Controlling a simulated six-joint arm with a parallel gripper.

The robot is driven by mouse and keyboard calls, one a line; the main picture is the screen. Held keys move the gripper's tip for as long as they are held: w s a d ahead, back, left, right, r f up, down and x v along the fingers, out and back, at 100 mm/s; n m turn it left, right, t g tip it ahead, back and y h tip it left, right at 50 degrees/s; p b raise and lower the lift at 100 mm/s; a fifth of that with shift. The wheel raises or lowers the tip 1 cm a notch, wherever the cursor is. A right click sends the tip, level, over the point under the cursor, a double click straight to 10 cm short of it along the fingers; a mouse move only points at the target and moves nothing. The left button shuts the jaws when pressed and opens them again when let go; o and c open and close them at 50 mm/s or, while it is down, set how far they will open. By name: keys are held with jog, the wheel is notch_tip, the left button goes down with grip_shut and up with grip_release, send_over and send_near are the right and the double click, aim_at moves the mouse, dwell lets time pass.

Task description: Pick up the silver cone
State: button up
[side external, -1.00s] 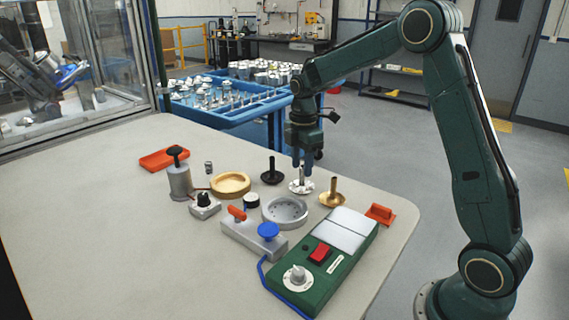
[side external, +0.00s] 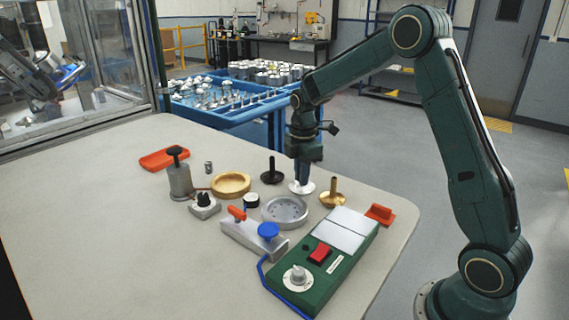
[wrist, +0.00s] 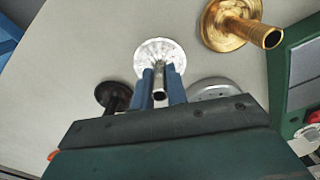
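The silver cone (side external: 302,188) is a flat round disc with a thin upright stem, standing on the table. It also shows in the wrist view (wrist: 160,54), with its stem pointing towards the camera. My gripper (side external: 302,181) is right over it and low, its blue fingers pointing down and hiding most of the stem in the side view. In the wrist view my gripper (wrist: 161,75) has one finger on each side of the stem. The fingers look spread, with a slight gap beside the stem; contact is hard to make out.
A black stemmed part (side external: 272,175) stands to the left and a brass one (side external: 333,197) to the right. A grey round dish (side external: 285,211) is close in front. A green control box (side external: 325,262) lies nearer the camera. The table's left front is clear.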

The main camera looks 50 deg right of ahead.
grip_shut()
jog(key=shift+r, duration=0.15)
notch_tip(320, 180, up, 20)
dwell(0.6)
dwell(0.5)
